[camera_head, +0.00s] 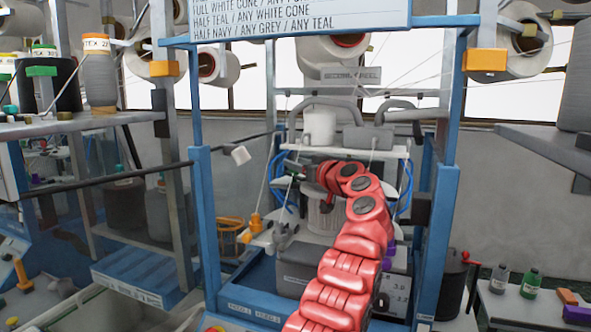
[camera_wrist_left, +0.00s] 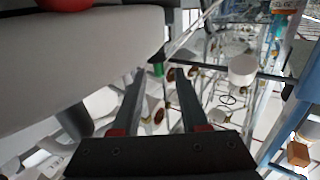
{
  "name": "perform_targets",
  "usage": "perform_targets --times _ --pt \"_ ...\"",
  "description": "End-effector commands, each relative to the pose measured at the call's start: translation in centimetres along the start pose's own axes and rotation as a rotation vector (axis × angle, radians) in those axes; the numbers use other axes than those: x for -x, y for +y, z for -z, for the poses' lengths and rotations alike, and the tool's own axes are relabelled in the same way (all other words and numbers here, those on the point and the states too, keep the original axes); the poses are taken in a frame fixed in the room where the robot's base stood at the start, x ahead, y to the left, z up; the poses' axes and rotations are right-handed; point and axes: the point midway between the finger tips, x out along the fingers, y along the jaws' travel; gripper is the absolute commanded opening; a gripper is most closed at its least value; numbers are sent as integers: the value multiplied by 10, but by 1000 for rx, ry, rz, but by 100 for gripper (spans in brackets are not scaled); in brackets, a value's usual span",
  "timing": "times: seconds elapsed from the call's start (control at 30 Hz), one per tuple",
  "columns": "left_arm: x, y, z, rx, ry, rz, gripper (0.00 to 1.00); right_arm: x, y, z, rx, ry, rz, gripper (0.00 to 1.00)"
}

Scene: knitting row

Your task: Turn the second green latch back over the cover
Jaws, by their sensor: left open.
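My left gripper (camera_head: 292,166) is at the end of the red arm in the head view, pointing left in front of the knitting machine. In the left wrist view its two dark fingers (camera_wrist_left: 160,80) are apart, with no object clearly held between them. A small green piece (camera_wrist_left: 158,69) shows near the fingertips there; I cannot tell whether it is the second green latch or whether it touches a finger. A large smooth grey body (camera_wrist_left: 85,60) fills the upper left of that view; I cannot tell if it is the cover. My arm hides part of the machine. My right gripper is not in view.
Blue machine posts (camera_head: 437,235) stand on both sides of my arm. A dark rail (camera_head: 110,182) runs at the left, with a white block (camera_head: 240,155) near its end. A shelf with yarn cones (camera_head: 98,75) is at left; a table with bottles (camera_head: 530,285) is at lower right.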

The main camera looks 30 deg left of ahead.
Motion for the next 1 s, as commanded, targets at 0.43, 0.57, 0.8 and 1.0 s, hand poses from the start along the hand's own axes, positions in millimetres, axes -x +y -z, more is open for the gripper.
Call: perform_targets --times 0.43,0.57,0.8,1.0 --pt "12 -7 14 4 3 0 44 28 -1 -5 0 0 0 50" --pt "22 -14 13 6 1 -1 44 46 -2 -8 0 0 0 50" --pt "45 -31 20 8 4 -4 44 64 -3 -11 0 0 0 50" --pt "72 -51 23 5 4 -4 44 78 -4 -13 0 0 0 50"
